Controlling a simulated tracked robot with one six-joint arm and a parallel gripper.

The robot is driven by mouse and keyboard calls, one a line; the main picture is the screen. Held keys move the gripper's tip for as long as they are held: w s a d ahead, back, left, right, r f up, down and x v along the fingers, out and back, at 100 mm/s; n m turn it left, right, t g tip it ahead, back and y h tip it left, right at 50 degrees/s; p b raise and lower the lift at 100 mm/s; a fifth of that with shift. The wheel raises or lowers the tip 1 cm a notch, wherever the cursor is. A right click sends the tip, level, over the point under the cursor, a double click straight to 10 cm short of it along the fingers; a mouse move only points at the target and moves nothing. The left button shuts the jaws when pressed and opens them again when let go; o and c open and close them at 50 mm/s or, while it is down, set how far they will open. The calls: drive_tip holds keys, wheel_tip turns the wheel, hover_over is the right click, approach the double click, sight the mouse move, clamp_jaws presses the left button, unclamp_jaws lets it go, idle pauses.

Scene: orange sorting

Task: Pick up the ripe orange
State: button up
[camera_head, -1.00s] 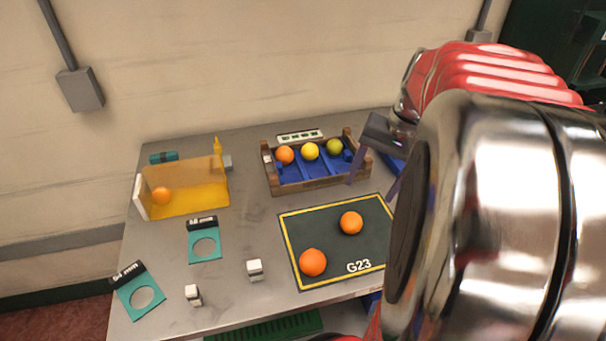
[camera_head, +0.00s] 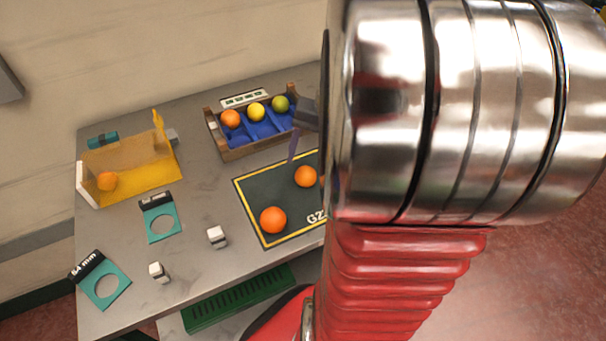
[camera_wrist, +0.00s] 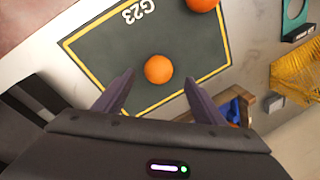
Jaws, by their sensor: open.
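Two oranges rest on the dark yellow-edged mat (camera_head: 284,200) marked G23. The front orange (camera_head: 272,220) is near the mat's left corner; the back orange (camera_head: 306,176) is close to my arm, which hides the mat's right side. In the wrist view, one orange (camera_wrist: 158,69) appears on the mat between my finger tips, with no visible contact. Another orange (camera_wrist: 202,4) is cut by the top edge. My gripper (camera_wrist: 159,79) is open and empty above the mat. In the head view only part of it shows, near the crate. I cannot tell which orange is ripest.
A wooden crate (camera_head: 233,155) with blue dividers holds orange, yellow and greenish fruit behind the mat. A see-through amber box (camera_head: 150,180) with an orange stands left. Teal ring gauges (camera_head: 161,224) and small white blocks (camera_head: 217,237) lie in front.

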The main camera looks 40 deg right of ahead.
sight(308, 170)
drive_tip(key=x, duration=0.5)
drive_tip(key=shift+s, duration=0.15)
idle(0.3)
drive_tip(key=c, duration=1.2)
